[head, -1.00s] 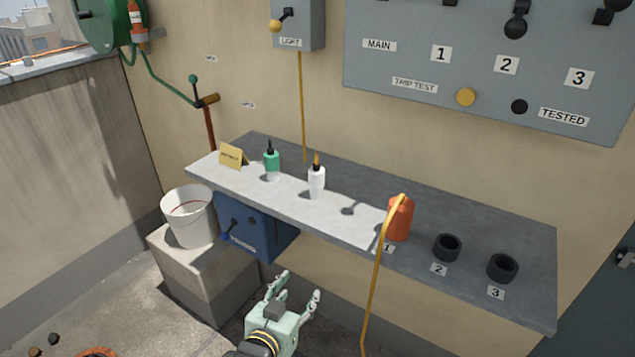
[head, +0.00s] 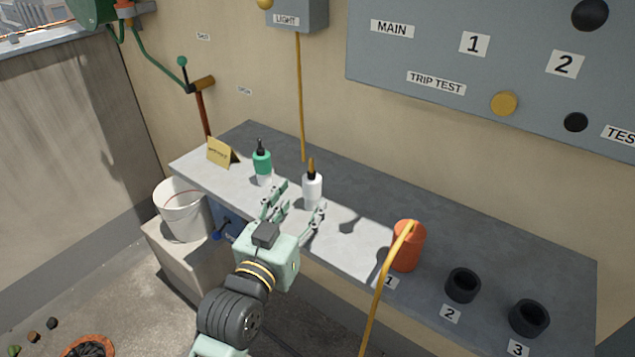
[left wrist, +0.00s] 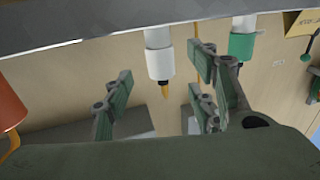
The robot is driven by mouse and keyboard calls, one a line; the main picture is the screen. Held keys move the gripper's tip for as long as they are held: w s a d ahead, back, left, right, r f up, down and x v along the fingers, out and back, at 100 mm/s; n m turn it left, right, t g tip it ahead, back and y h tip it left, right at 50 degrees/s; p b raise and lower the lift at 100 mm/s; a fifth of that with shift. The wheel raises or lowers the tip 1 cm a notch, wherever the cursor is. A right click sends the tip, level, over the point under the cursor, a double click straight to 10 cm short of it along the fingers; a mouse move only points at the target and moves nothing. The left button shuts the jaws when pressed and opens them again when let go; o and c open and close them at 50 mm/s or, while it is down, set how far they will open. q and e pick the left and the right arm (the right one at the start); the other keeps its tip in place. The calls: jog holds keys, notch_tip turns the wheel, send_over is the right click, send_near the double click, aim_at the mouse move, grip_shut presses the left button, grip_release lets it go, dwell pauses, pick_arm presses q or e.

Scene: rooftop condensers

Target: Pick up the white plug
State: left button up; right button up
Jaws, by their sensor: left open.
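The white plug (head: 312,190), with an orange-brown tip, stands upright on the grey shelf (head: 345,265). It also shows in the left wrist view (left wrist: 158,60), where the picture is upside down. My left gripper (head: 298,203) is open and empty at the front of the shelf, just on the near side of the plug. In the head view one finger is to the plug's left and the other overlaps its lower right. I cannot tell whether they touch it. My right gripper is not in view.
A green and white plug (head: 262,164) stands to the left of the white plug, near a small yellow card (head: 221,153). An orange plug (head: 408,252) with a yellow cable stands to the right. Black sockets (head: 463,284) sit further right. A white bucket (head: 182,212) is below left.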

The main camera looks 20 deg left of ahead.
aim_at(308, 192)
pick_arm(q)
jog(key=shift+w, duration=0.5)
jog(key=shift+w+r, duration=0.1)
jog(key=shift+w, duration=0.6)
jog(key=w, duration=0.3)
jog(key=shift+w+d+f+p, duration=0.2)
jog(key=shift+w+f+p, duration=0.05)
jog(key=shift+w+p, duration=0.15)
jog(key=shift+w, duration=0.25)
jog(key=c, duration=1.3)
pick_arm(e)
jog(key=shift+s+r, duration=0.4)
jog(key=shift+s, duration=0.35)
